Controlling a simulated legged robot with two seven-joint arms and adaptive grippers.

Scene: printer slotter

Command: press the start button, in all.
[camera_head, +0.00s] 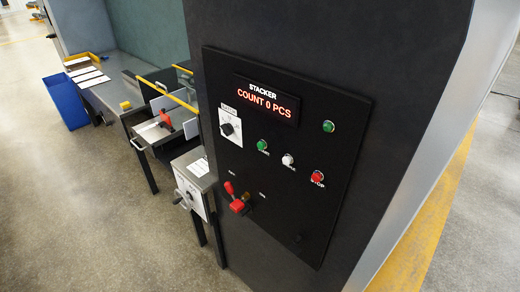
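A black control panel (345,225) is mounted on a dark upright housing and fills the middle of the head view. Its display (265,100) reads "STACKER" and "COUNT 0 PCS". A green button (262,144) sits below the display at the left; its small label is too blurred to read. A white button (288,160) is to its right, and a red button (317,178) labelled STOP is further right. Another green button or lamp (328,126) sits at the upper right, without a readable label. Neither gripper shows.
A rotary knob (227,129) on a white plate and a red lever switch (238,203) are on the panel's left side. A metal-topped machine table (115,92) and a blue bin (66,101) stand at the left. The floor at the lower left is clear.

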